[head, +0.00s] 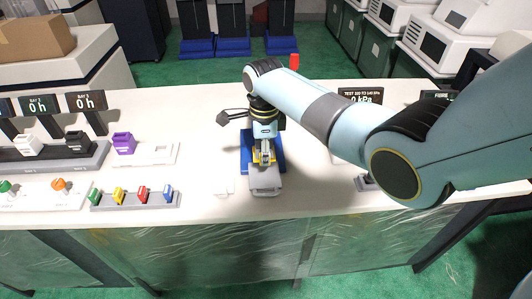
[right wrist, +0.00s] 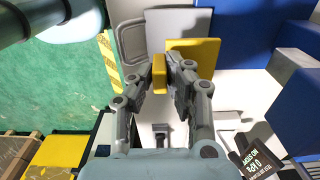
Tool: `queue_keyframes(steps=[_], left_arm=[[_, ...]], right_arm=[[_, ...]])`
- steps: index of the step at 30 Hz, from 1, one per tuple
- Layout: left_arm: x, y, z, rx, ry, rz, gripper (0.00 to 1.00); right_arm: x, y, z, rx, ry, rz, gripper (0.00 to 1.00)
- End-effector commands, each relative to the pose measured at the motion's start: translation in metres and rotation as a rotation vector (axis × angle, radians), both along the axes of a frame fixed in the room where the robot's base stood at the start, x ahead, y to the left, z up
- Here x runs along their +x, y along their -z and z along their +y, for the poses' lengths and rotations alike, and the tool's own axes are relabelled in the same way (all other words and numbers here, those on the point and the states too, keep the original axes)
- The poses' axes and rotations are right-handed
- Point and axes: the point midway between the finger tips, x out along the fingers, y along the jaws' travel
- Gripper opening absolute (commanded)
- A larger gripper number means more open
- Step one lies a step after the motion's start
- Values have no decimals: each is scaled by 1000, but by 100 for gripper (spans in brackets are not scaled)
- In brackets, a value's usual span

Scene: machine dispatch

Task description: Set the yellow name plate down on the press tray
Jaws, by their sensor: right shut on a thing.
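My right gripper (head: 264,158) points down over the press, with the arm reaching in from the right. In the right wrist view its fingers (right wrist: 168,76) are shut on the yellow name plate (right wrist: 191,57), with a yellow block of it between the tips. Yellow edges of the plate (head: 257,158) show beside the fingers in the head view. The grey press tray (head: 265,188) sticks out at the front of the blue press base (head: 246,151); it also shows in the right wrist view (right wrist: 132,42). The plate is at the tray's rear part; whether it touches is unclear. My left gripper is out of view.
A dark lever-like part (head: 230,118) stands left of the gripper. A purple block (head: 124,143) sits on a white tray at left, near a rack of coloured pieces (head: 136,199). The white tabletop (head: 210,190) is mostly clear around the press.

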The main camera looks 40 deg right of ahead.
Motion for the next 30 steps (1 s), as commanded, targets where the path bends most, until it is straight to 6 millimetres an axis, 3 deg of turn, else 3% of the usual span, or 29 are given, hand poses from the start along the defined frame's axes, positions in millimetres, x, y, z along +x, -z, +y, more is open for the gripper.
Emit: queue_keyframes(steps=[4,6,18,30], left_arm=[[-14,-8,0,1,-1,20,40],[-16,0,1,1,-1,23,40],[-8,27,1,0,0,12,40],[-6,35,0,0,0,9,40]], right_arm=[[0,-3,0,0,0,1,0],[0,7,0,-1,0,1,0],[0,50,0,-1,0,1,0],[0,62,0,-1,0,-1,0]])
